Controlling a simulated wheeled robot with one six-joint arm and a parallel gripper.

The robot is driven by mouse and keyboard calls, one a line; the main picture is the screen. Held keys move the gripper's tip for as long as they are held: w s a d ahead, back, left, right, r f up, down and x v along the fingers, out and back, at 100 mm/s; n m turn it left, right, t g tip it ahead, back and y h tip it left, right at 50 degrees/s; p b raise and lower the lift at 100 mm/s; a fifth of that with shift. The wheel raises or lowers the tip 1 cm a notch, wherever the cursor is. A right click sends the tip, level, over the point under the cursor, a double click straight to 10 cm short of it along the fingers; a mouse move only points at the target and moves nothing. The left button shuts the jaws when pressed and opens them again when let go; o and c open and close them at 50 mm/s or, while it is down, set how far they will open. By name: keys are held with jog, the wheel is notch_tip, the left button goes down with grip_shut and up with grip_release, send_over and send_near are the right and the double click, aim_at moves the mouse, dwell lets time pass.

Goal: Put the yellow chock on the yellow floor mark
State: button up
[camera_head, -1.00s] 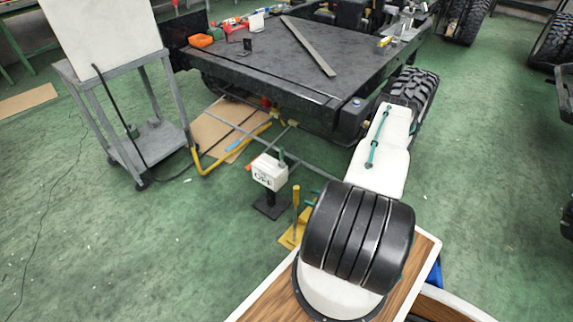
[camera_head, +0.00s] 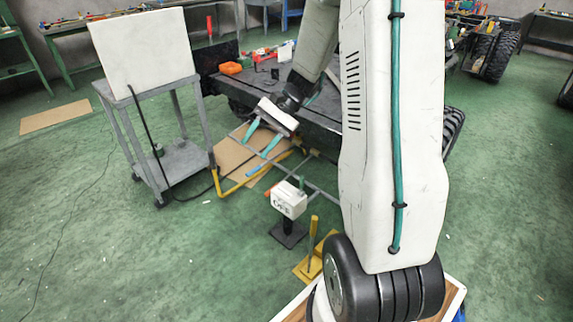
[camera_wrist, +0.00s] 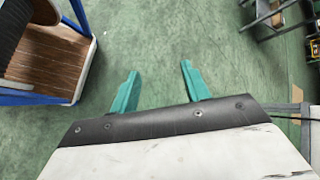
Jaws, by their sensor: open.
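A yellow piece with an upright yellow handle (camera_head: 313,238) stands on the floor in the head view, just left of my base. It looks like the yellow chock, partly hidden by my arm. I cannot pick out a separate yellow floor mark in either view. My gripper (camera_head: 255,148) is up and left of the yellow piece, in front of the chassis. Its two teal fingers are apart with nothing between them. In the wrist view my gripper (camera_wrist: 159,68) is over bare green floor, and neither chock nor mark shows there.
A white lettered box (camera_head: 289,199) on a black stand is beside the yellow piece. A yellow bent bar (camera_head: 216,183) and cardboard (camera_head: 240,150) lie by the chassis (camera_head: 300,110). A grey cart (camera_head: 183,158) with a white panel stands left. The left foreground floor is clear.

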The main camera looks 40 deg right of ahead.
jog(key=s+a+r+n+g+h, duration=0.2)
jog(key=s+a+r+n+h, duration=0.4)
jog(key=s+a+r, duration=0.55)
jog(key=s+r+n+t+h, duration=0.1)
jog(key=s+n, duration=0.4)
jog(key=s, duration=0.7)
jog(key=shift+a+r+t+h, duration=0.25)
jog(key=shift+t+h, duration=0.35)
jog(key=shift+h, duration=0.7)
jog(key=shift+s+d, duration=0.1)
